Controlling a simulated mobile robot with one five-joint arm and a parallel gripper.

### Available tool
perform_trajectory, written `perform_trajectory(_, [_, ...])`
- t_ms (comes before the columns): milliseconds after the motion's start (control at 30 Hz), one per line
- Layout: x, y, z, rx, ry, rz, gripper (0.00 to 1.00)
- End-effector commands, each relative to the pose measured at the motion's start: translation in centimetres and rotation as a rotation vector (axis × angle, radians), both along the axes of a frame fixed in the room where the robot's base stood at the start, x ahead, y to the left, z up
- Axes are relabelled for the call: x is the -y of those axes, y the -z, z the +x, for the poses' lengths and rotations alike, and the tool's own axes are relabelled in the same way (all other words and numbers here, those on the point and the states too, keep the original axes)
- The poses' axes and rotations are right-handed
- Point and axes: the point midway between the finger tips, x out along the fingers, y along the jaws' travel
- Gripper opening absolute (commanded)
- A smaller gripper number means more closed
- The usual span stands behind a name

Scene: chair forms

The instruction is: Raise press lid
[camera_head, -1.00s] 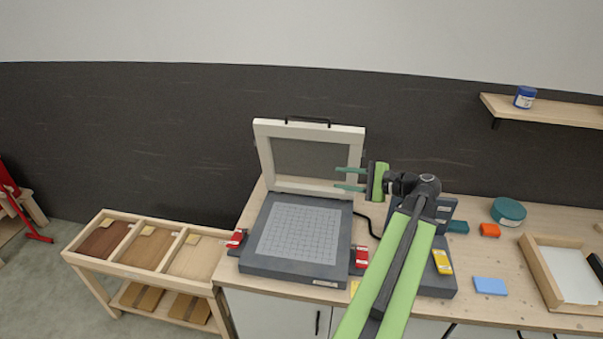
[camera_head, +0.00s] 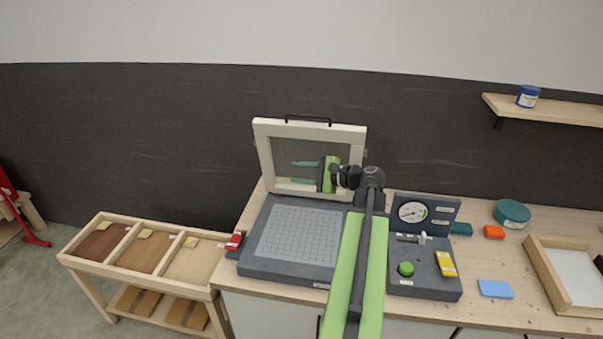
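The press lid (camera_head: 262,155) is a white frame with a grey panel and a black handle (camera_head: 308,118) on its top edge. It stands raised at the back of the press, leaning slightly back. The dark press base (camera_head: 262,269) with its gridded bed (camera_head: 300,234) lies open below it. My gripper (camera_head: 304,172) is in front of the lid's panel, its two teal fingers pointing left and spread apart with nothing between them. I cannot tell whether it touches the lid. My arm hides the base's right side.
A control box with a gauge (camera_head: 412,212) and green button (camera_head: 406,269) stands right of the press. A red clamp (camera_head: 235,241) is at the base's left. A blue block (camera_head: 494,289) and wooden tray (camera_head: 546,275) lie farther right. A divided wooden rack (camera_head: 142,247) stands left.

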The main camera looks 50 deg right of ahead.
Motion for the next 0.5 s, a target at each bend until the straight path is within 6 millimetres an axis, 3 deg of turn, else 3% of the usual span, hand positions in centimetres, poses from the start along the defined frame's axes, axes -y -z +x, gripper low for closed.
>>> perform_trajectory(67, [0.01, -0.01, -0.03, 0.000, 0.000, 0.000, 0.32])
perform_trajectory(300, [0.02, -0.01, -0.07, 0.000, 0.000, 0.000, 0.00])
perform_trajectory(500, [0.03, -0.01, -0.07, 0.000, 0.000, 0.000, 0.00])
